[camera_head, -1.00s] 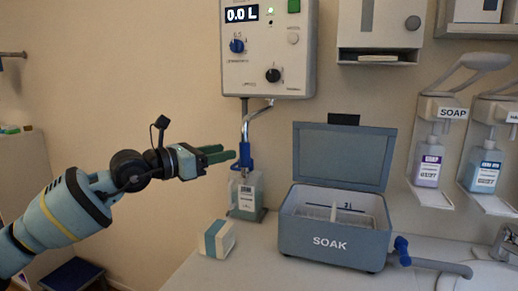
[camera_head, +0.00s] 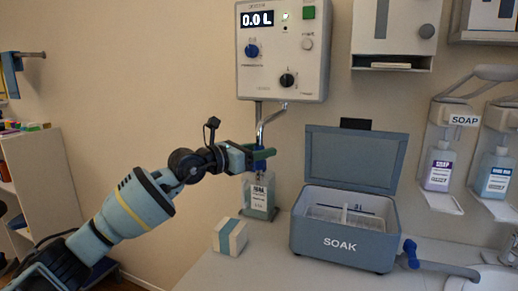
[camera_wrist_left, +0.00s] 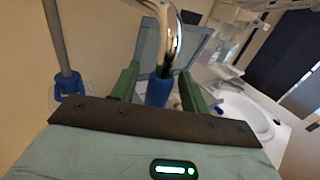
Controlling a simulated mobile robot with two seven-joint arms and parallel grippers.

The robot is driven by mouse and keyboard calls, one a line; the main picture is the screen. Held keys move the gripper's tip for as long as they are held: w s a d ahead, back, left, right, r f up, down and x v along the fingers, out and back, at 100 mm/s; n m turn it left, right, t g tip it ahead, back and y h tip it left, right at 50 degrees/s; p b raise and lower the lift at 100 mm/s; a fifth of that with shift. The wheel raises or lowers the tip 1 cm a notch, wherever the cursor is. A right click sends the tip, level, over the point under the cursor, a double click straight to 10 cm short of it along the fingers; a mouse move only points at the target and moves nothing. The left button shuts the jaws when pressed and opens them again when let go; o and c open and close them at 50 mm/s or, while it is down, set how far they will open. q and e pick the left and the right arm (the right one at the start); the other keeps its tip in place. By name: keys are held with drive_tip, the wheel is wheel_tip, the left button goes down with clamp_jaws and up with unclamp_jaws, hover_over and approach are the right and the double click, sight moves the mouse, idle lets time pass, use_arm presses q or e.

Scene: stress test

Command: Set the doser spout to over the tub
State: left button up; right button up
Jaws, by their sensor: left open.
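The doser (camera_head: 283,50) is a white wall box with a display reading 0.0 L. Its chrome spout (camera_head: 268,118) curves down below it and ends in a blue grip. My left gripper (camera_head: 264,155) is at this blue grip, with its green fingers open. In the left wrist view the blue grip (camera_wrist_left: 158,92) stands between the two fingers (camera_wrist_left: 160,88), and I cannot tell whether they touch it. The tub (camera_head: 342,245) is a blue-grey box marked SOAK, lid raised, to the right of the spout. My right gripper is not in view.
A labelled bottle (camera_head: 261,196) stands under the spout. A white and teal box (camera_head: 230,236) lies on the counter in front of it. A blue-handled drain tap (camera_head: 410,252) sticks out at the tub's right. Soap dispensers (camera_head: 440,165) hang on the right wall.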

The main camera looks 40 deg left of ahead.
use_arm(q)
clamp_jaws()
idle(0.4)
drive_tip(key=shift+w+d, duration=0.1)
